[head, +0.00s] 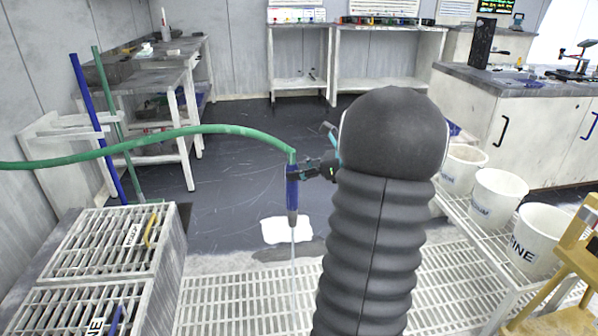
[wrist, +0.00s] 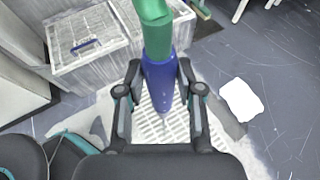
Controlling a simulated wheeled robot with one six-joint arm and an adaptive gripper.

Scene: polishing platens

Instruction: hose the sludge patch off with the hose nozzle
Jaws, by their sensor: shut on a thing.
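My gripper (head: 318,170) is shut on the blue hose nozzle (head: 292,190), holding it upright with its tip down. In the wrist view the nozzle (wrist: 163,85) sits between both fingers (wrist: 160,100). The green hose (head: 200,132) runs from its top to the left. A thin pale stream (head: 295,275) falls from the tip toward the pale floor grating. A bright white patch (head: 287,229), which looks like the sludge, lies flat on the dark floor. In the wrist view the patch (wrist: 241,100) is right of the nozzle, apart from the stream. A darker grey area adjoins it.
The floor grating (head: 235,300) spans the front. Slatted crates (head: 110,245) stand at left, beside a blue pole (head: 98,130). White buckets (head: 497,198) stand on a rack at right, near a yellow wooden stool (head: 565,265). The dark floor behind is open.

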